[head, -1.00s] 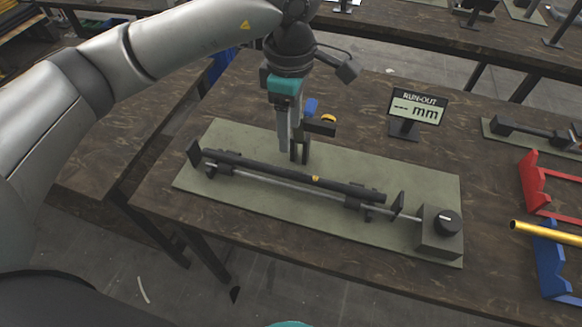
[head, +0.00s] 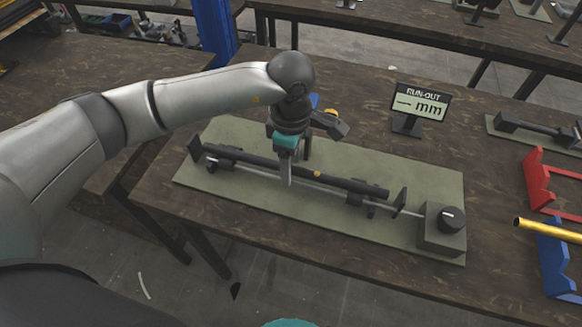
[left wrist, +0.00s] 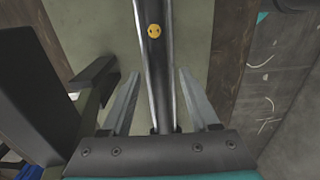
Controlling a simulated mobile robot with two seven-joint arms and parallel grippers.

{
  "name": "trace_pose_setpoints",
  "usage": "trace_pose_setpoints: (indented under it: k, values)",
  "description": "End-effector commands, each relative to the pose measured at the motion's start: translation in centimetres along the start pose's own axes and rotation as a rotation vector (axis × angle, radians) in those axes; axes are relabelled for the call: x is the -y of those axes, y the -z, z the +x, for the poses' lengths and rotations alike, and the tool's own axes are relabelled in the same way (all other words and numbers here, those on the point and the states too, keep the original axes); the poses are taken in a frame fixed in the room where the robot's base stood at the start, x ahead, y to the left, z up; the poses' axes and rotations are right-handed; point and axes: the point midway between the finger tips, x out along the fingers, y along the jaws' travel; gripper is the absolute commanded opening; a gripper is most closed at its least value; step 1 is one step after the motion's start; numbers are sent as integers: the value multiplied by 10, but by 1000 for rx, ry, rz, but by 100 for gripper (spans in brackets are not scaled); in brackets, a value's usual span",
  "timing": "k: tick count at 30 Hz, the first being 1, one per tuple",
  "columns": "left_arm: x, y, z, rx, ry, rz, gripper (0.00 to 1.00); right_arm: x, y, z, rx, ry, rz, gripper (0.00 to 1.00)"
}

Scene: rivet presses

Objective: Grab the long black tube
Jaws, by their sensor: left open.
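The long black tube (head: 335,180) lies across the run-out fixture on a green-grey base plate (head: 240,134). A small yellow dot marks it near its middle. My left gripper (head: 287,180) points down at the tube, to the left of the yellow dot. In the left wrist view the tube (left wrist: 156,75) runs between the two fingers of the open left gripper (left wrist: 157,95), with a gap on each side. The gripper hides a short stretch of the tube in the head view. My right gripper is not in view.
A box with a black knob (head: 441,235) stands at the fixture's right end. The run-out display (head: 418,104) stands behind the plate. At the right are a red rack (head: 541,180), a blue rack (head: 553,265) and a brass tube (head: 545,231).

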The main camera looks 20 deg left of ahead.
Motion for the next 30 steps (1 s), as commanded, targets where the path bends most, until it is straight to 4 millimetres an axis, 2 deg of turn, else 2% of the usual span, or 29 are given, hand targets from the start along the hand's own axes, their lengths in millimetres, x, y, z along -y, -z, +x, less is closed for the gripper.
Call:
trace_pose_setpoints:
  k: [4,20,30]
  values:
    - [0,0,-1,0,-1,0,60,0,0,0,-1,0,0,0]
    - [0,0,-1,0,0,0,1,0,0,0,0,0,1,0]
    - [0,0,-1,0,0,0,0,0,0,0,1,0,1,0]
